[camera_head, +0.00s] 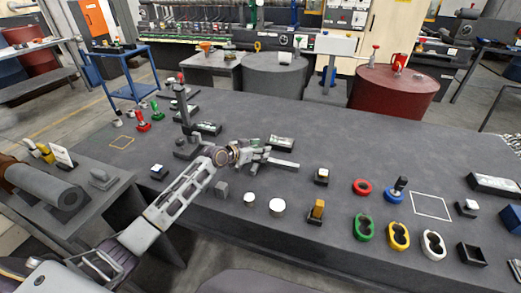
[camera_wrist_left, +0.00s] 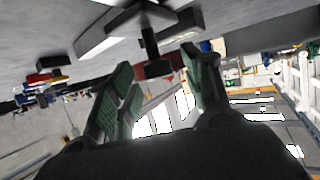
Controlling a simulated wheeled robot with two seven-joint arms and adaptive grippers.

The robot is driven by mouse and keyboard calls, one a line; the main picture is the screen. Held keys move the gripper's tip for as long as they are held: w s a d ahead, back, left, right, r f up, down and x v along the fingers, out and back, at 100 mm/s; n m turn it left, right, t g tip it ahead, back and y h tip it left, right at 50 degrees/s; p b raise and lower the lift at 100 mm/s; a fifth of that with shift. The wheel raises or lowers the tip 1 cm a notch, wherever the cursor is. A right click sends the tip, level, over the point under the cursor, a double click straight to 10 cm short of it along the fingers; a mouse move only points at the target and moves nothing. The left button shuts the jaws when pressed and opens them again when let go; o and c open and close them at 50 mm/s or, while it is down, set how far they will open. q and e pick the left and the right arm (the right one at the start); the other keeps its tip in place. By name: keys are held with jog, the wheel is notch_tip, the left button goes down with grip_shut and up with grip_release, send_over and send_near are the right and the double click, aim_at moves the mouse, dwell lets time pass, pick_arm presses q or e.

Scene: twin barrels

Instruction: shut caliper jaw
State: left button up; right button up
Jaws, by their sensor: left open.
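The caliper (camera_head: 284,163) looks like a grey bar lying on the dark table, just beyond and to the right of my left gripper (camera_head: 252,155). In the left wrist view the caliper (camera_wrist_left: 112,30) shows as a grey bar with a dark upright piece (camera_wrist_left: 151,47), probably its sliding jaw. That piece stands in the gap between the fingertips of my left gripper (camera_wrist_left: 156,64). The green-padded fingers are apart, and I see no clear contact. The gripper hides part of the caliper in the head view, so the jaw gap cannot be read. My right gripper is in no view.
A dark post stand (camera_head: 184,105) rises left of the gripper. Coloured rings (camera_head: 397,235) and a white square outline (camera_head: 430,206) lie right. The table beyond the caliper is mostly clear.

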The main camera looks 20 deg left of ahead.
pick_arm(q)
jog(key=shift+w+d+f, duration=0.15)
jog(key=shift+w+d, duration=0.05)
jog(key=shift+w, duration=0.05)
jog(key=shift+c, duration=0.4)
jog(key=c, duration=0.8)
jog(key=shift+a, duration=0.45)
jog(key=shift+c, duration=0.2)
jog(key=a+b, duration=0.1)
jog(key=a, duration=0.2)
jog(key=shift+w+a, duration=0.1)
jog(key=shift+a, duration=0.35)
jog(key=shift+a+b, duration=0.25)
jog(key=shift+b, duration=0.1)
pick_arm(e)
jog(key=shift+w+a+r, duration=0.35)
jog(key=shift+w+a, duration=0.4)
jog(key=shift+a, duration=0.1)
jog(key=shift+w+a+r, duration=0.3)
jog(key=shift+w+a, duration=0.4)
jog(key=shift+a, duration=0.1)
